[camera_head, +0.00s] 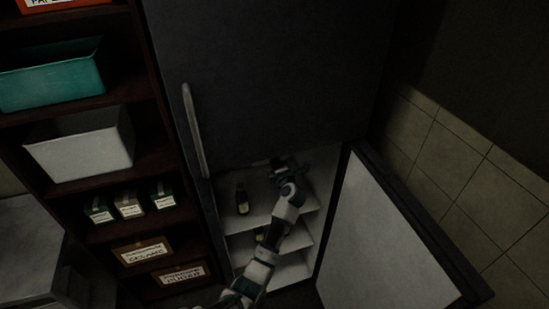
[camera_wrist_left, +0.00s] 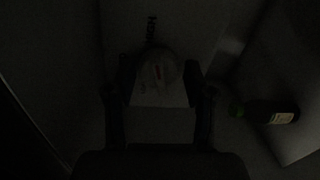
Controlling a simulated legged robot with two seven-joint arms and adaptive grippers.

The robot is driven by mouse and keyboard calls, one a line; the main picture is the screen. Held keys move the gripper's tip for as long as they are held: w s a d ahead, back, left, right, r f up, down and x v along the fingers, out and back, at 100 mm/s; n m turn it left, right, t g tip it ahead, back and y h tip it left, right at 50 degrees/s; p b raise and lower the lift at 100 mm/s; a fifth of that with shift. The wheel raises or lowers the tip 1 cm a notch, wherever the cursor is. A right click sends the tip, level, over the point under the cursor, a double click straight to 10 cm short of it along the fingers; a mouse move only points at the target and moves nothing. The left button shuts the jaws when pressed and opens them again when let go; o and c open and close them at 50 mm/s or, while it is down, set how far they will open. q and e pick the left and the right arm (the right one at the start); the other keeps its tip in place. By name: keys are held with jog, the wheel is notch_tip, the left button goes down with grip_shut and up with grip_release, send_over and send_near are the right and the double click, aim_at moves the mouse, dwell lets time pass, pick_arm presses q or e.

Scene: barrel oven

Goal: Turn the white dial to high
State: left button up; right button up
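The white dial (camera_wrist_left: 158,73) is a pale round knob with small red marks, dim in the left wrist view. A dark label (camera_wrist_left: 151,28), seemingly "HIGH", stands above it on the pale inner wall. My left gripper (camera_head: 281,163) reaches into the open lower fridge compartment near its top. In the left wrist view its dark fingers (camera_wrist_left: 159,82) stand apart, one on each side of the dial. I cannot tell whether they touch it. The dial is not distinguishable in the head view. My right gripper is not in view.
A dark bottle (camera_head: 242,199) stands on the fridge's upper shelf, left of my arm, and shows in the left wrist view (camera_wrist_left: 272,112). The open fridge door (camera_head: 385,240) is on the right. A shelf unit with bins (camera_head: 85,148) stands left.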

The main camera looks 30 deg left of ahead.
pick_arm(q)
jog(key=shift+w+a+f, duration=0.15)
jog(key=v, duration=1.2)
jog(key=shift+w+a, duration=0.1)
